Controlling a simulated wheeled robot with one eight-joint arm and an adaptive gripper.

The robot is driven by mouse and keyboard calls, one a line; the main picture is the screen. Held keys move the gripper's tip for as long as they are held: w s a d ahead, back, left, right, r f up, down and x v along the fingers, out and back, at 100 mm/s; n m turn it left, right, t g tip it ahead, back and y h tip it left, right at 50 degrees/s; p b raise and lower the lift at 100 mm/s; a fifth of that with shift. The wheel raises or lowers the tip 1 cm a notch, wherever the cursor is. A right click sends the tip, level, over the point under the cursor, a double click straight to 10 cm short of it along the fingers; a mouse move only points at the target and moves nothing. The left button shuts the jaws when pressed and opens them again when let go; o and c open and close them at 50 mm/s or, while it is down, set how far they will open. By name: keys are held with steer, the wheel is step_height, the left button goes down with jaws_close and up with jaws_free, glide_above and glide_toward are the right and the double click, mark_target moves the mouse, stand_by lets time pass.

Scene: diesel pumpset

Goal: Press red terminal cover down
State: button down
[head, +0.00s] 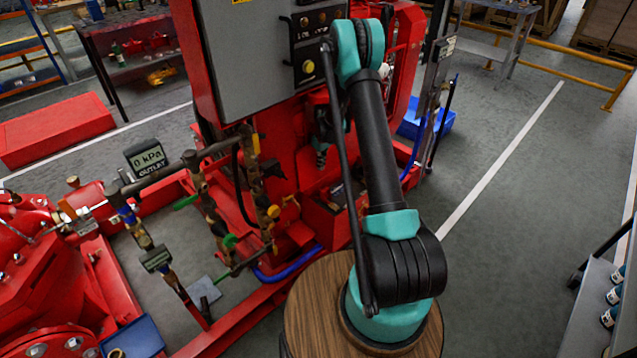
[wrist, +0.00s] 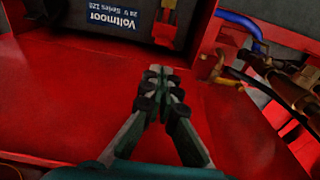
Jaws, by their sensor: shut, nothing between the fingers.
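My gripper (wrist: 165,82) is shut and empty in the wrist view, with its dark fingertips together over a bare red surface. A black battery (wrist: 95,27) lies beyond the fingertips at the top edge, with an upside-down "Voltmoor" label. The gripper appears apart from it. In the head view my gripper (head: 320,158) hangs below the grey cabinet, partly hidden by the arm. The dark battery top (head: 343,194) shows only in part there, beside the arm.
The grey control cabinet (head: 262,60) stands above and behind my gripper. Brass valves and pipes (head: 262,200) are to the left. In the wrist view, brass fittings with a blue hose (wrist: 238,22) stand at right. Open floor (head: 510,220) lies on the right.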

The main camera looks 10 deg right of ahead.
steer(key=shift+f, duration=0.1)
steer(key=f, duration=0.9)
steer(key=shift+w+a+f, duration=0.2)
steer(key=shift+w+f, duration=0.1)
steer(key=shift+f, duration=0.05)
steer(key=shift+d, duration=0.1)
